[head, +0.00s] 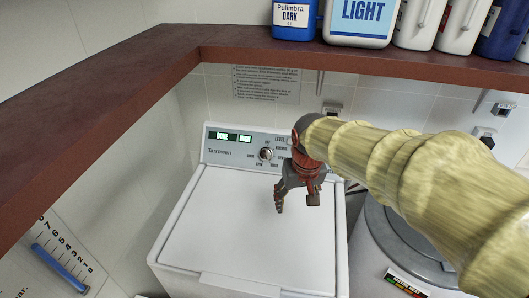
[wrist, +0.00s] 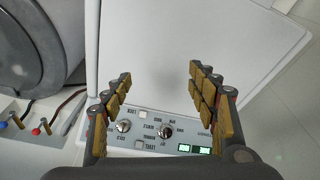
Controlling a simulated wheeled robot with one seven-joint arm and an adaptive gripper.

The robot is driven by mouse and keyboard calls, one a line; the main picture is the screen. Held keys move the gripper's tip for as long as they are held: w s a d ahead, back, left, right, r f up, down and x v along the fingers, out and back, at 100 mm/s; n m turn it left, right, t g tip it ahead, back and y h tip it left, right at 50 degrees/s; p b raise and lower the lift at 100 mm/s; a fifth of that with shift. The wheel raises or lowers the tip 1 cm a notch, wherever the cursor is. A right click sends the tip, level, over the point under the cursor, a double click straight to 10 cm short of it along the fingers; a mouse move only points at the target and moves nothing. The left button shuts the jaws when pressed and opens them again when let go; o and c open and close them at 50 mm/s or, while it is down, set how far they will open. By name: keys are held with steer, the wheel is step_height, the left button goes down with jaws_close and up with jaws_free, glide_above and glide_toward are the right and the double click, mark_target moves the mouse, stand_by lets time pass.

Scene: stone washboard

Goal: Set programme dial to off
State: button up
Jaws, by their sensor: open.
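A white top-loading washer (head: 240,225) has a control panel (head: 220,150) along its back edge. A round metal dial (head: 266,154), ringed by small labels, sits right of the lit displays on this panel. It also shows in the wrist view (wrist: 165,131), beside a second dial (wrist: 123,126). The second dial is hidden by my arm in the head view. I cannot tell the dial's exact setting. My gripper (head: 296,203) is open and empty above the lid, in front of the panel and right of the dial. In the wrist view its fingers (wrist: 159,75) are spread, touching neither dial.
A brown shelf (head: 330,60) with detergent bottles (head: 360,20) runs above and behind the washer. A grey round-lidded machine (head: 385,232) stands to the right. Supply taps (wrist: 20,124) and hoses are near it. The washer lid is clear.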

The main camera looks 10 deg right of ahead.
steer(key=w+f+m+p, duration=0.1)
steer(key=w+f, duration=0.3)
steer(key=w, duration=0.6)
steer(key=w+f+m, duration=0.1)
steer(key=w+f, duration=0.2)
steer(key=w, duration=0.6)
steer(key=w+f+p, duration=0.1)
steer(key=w+f, duration=0.3)
steer(key=w, duration=0.6)
steer(key=m+t, duration=0.2)
glide_toward(265, 153)
steer(key=f, duration=0.2)
steer(key=shift+m+h, duration=0.3)
steer(key=x, duration=0.7)
steer(key=shift+w+a+f+b, duration=0.1)
steer(key=shift+w+f+b, duration=0.05)
steer(key=shift+w+b, duration=0.25)
steer(key=shift+c, duration=0.5)
steer(key=c, duration=1.1)
